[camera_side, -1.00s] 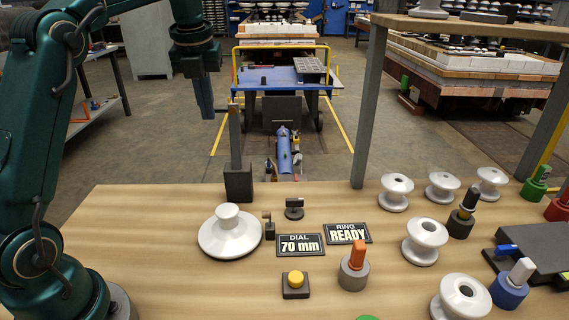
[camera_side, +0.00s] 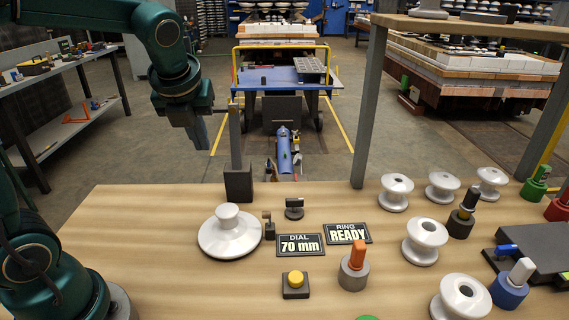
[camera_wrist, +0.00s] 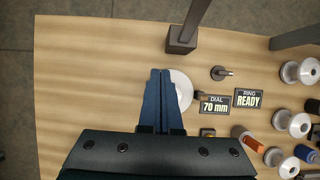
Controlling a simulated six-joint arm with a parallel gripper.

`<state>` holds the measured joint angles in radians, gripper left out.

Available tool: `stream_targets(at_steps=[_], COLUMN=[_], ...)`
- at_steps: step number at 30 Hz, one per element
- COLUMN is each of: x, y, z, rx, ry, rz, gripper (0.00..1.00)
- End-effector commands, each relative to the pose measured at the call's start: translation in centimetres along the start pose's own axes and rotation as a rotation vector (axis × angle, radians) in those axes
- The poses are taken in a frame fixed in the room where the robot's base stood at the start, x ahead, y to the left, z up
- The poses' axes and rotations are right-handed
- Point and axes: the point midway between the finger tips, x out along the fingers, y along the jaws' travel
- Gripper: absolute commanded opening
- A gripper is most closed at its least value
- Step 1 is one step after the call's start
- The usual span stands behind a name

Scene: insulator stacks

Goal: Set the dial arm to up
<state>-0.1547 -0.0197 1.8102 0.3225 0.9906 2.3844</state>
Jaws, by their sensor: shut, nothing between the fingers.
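The sign reading DIAL 70 mm (camera_side: 300,245) lies on the wooden table and also shows in the wrist view (camera_wrist: 214,107). A tall grey post on a dark base (camera_side: 238,185) stands at the far edge, with a short brownish piece near its top; which part is the dial arm I cannot tell. A white disc-shaped insulator (camera_side: 230,238) sits in front of the post. My gripper (camera_side: 203,138) is shut and empty, raised left of the post's upper part. In the wrist view its closed fingers (camera_wrist: 160,75) hide part of the insulator (camera_wrist: 181,88).
A small dark knob with a lever (camera_side: 294,209) and a little block (camera_side: 268,225) sit right of the insulator. A sign reads RING READY (camera_side: 347,233). A yellow button (camera_side: 295,281) and an orange-handled piece (camera_side: 354,268) stand nearer. Several white spools fill the right. The table's left is clear.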

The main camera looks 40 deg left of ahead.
Motion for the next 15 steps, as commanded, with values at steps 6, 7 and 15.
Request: stream_targets(at_steps=[6, 7, 15], x=[1.3, 1.6, 4.9], y=[0.0, 0.0, 0.0], z=[-3.9, -4.5, -8.4], rx=[0.007, 0.008, 0.009], ry=[0.004, 0.004, 0.007], rz=[0.001, 0.001, 0.004], gripper=[0.00, 0.00, 0.00])
